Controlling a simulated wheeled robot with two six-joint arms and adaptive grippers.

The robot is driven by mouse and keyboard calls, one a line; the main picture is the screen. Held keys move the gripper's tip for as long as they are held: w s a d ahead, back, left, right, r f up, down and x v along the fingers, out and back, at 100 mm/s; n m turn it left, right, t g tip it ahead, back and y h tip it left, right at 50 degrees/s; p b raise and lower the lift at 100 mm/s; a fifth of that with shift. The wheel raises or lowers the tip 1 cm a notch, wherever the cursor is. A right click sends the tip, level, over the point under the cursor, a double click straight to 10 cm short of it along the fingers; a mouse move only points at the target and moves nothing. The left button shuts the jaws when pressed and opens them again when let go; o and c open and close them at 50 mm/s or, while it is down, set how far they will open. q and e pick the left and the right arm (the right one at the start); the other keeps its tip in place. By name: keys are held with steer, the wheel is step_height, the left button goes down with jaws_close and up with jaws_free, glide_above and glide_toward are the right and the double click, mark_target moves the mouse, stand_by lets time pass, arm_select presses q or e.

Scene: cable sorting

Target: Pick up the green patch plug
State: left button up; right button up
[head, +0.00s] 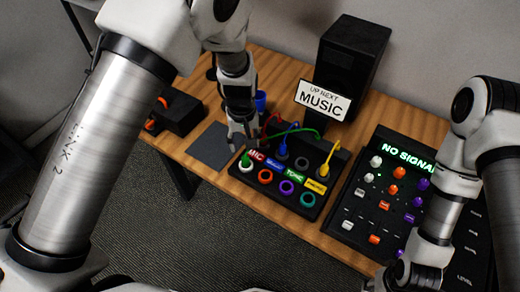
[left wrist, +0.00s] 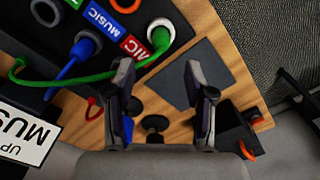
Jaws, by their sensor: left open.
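The green patch plug (head: 246,161) stands in the white-ringed socket by the red MIC label, at the left end of the black patch panel (head: 317,217). The plug also shows in the left wrist view (left wrist: 160,36), with its green cable running left past one finger. My left gripper (head: 242,139) is open just above and behind the plug. In the left wrist view its fingertips (left wrist: 158,72) are apart, the plug lies beyond them, and I see nothing clamped. My right gripper (head: 390,280) is partly visible at the bottom right; its jaws are unclear.
A blue plug (head: 282,152) and a yellow plug (head: 324,170) stand farther right on the panel. A mixer (head: 345,212) reading NO SIGNAL is at right. A MUSIC sign (head: 320,101) and black speaker (head: 350,55) stand behind. A flat grey pad (head: 211,147) lies at left.

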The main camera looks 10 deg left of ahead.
mark_target(245, 157)
arm_select(q)
step_height(245, 157, down, 7)
steer(key=shift+s+d+r+p, duration=0.1)
steer(key=shift+d+p, duration=0.05)
steer(key=shift+p, duration=0.65)
steer(key=shift+f, duration=0.4)
jaws_close()
